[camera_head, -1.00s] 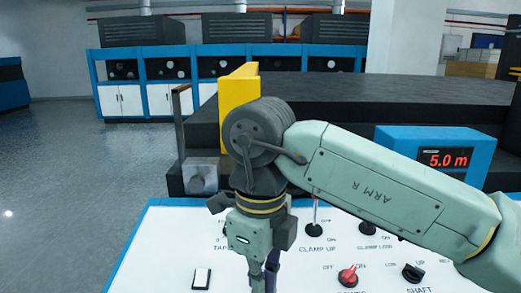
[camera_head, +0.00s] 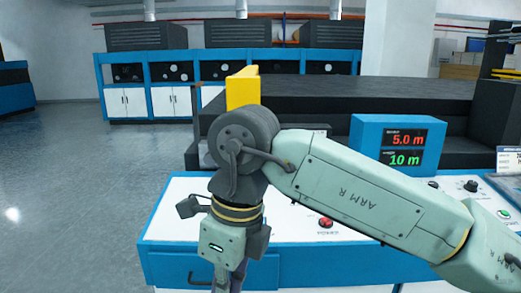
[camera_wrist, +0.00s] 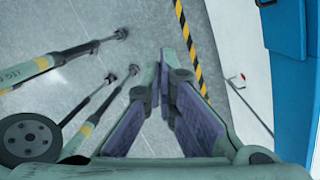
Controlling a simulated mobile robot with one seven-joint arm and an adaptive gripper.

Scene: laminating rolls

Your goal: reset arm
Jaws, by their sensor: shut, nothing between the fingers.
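My arm reaches in from the right in the head view and bends down at the wrist. My gripper (camera_head: 226,283) hangs pointing down at the left front of the white and blue control panel (camera_head: 190,190); its fingertips are cut off by the lower edge. In the wrist view my gripper (camera_wrist: 164,75) shows its two fingers close together with nothing between them, above the grey floor (camera_wrist: 130,20). The gripper touches nothing that I can see.
A display box (camera_head: 385,143) reading 5.0 m and 10 m stands on the machine behind the panel. A red power knob (camera_head: 325,222) sits on the panel. A yellow upright part (camera_head: 242,88) stands at the machine's left. Open floor (camera_head: 80,180) lies left. A yellow-black floor stripe (camera_wrist: 188,45) shows below.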

